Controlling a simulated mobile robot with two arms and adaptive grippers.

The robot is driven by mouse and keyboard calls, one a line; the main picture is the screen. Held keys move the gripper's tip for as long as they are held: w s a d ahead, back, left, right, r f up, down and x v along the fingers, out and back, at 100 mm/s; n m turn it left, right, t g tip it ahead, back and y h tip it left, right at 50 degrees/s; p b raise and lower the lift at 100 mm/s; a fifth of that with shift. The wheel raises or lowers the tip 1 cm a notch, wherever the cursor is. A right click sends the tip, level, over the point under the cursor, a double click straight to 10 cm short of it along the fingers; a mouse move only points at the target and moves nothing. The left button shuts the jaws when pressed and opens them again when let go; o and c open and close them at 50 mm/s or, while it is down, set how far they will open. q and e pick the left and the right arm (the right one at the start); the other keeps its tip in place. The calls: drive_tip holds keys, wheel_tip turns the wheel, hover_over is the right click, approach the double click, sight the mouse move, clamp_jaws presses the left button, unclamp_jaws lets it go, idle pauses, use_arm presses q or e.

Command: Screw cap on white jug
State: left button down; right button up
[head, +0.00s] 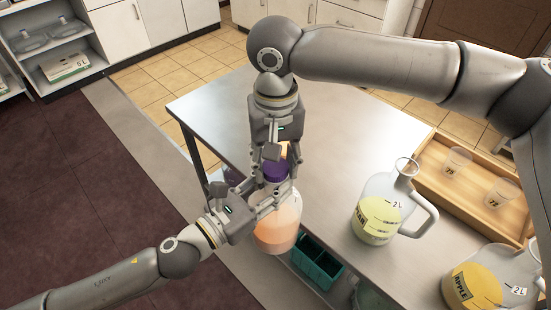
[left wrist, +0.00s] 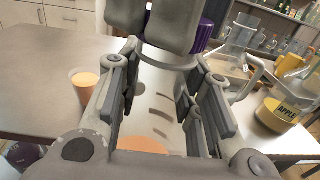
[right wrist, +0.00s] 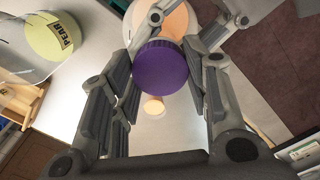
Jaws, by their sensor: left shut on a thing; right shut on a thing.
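The white jug (head: 278,234), translucent with orange liquid, stands near the table's front edge in the head view. My left gripper (head: 262,197) is shut on its upper part from the left; the jug's pale wall (left wrist: 155,108) fills the gap between its fingers in the left wrist view. The purple cap (head: 275,171) is at the top of the jug. My right gripper (head: 273,158) points down and is shut on the cap. The right wrist view shows the cap (right wrist: 160,68) between the fingers, in line with the jug (right wrist: 168,20). Its thread is hidden.
A cup of orange liquid (left wrist: 84,84) stands on the table behind the jug. A pear jug (head: 376,215) and an apple jug (head: 477,285) stand to the right. A wooden tray (head: 450,188) holds cups. A green crate (head: 316,262) sits below the table's edge.

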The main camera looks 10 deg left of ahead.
drive_tip(key=m, duration=0.4)
drive_tip(key=shift+m, duration=0.3)
drive_tip(key=m, duration=0.4)
drive_tip(key=shift+a+m, duration=0.1)
drive_tip(key=shift+m, duration=0.2)
drive_tip(key=m, duration=0.5)
drive_tip(key=shift+m, duration=0.4)
drive_tip(key=m, duration=0.4)
drive_tip(key=shift+w+a, duration=0.1)
drive_tip(key=o, duration=0.7)
drive_tip(key=shift+c, duration=0.2)
